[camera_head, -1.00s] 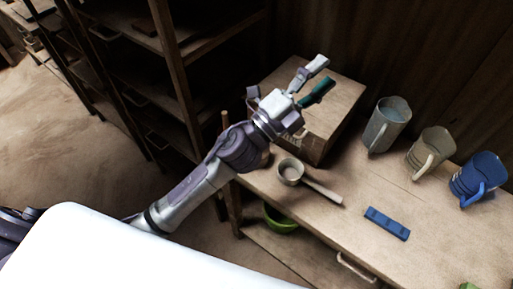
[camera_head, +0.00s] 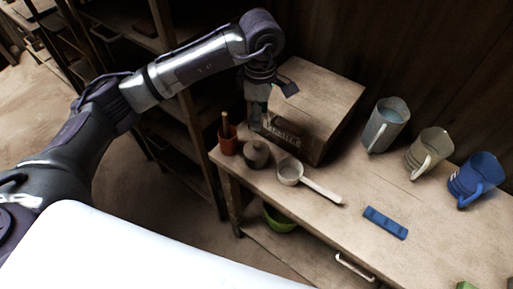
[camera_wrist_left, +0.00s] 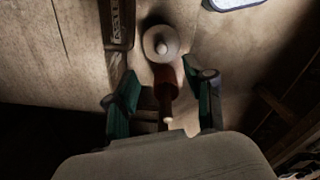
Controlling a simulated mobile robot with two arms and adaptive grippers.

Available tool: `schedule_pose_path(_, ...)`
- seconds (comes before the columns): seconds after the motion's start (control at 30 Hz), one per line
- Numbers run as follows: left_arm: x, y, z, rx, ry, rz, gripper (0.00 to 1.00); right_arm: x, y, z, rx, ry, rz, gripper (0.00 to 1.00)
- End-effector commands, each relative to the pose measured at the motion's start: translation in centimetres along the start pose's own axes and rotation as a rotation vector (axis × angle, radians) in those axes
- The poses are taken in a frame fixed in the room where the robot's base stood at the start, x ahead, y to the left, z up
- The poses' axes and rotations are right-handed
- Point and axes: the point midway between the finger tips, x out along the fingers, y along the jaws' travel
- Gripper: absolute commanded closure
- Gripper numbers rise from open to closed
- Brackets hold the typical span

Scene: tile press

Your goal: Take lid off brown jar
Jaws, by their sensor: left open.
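The brown jar (camera_head: 257,156) stands near the left end of the table, with its round knobbed lid (camera_wrist_left: 160,43) on it. My left gripper (camera_head: 259,120) points down just behind the jar and a red cup, beside the wooden box. It is open and empty. In the left wrist view the fingers (camera_wrist_left: 165,103) lie either side of the red cup's wooden stick, with the jar lid beyond the fingertips. The jar's body is mostly hidden under the lid in that view. My right gripper is not in view.
The red cup (camera_head: 228,145) with its upright stick stands close left of the jar. A wooden box (camera_head: 320,100) stands behind. A pale scoop (camera_head: 290,172) lies right of the jar. Several mugs and a blue block (camera_head: 386,222) are farther right. The front middle is clear.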

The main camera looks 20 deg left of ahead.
Motion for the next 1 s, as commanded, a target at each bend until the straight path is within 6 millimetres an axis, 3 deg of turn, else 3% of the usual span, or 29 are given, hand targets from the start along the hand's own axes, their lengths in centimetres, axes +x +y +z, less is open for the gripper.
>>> schedule_pose_path(0.3,5.8,-0.2,0.1,0.001,-0.004,-0.007,0.46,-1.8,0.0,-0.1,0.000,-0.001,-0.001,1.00)
schedule_pose_path(0.5,7.2,-0.2,0.1,0.001,-0.005,-0.004,0.46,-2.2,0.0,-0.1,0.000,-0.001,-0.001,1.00)
schedule_pose_path(0.7,9.7,-0.3,-0.6,0.000,-0.006,-0.008,0.46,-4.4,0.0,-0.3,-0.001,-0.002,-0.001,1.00)
schedule_pose_path(0.83,11.5,-0.2,-0.6,0.001,-0.006,-0.005,0.46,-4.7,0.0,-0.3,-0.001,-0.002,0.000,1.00)
schedule_pose_path(1.0,12.3,-0.1,-0.5,0.002,-0.007,-0.002,0.46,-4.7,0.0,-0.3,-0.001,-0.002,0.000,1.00)
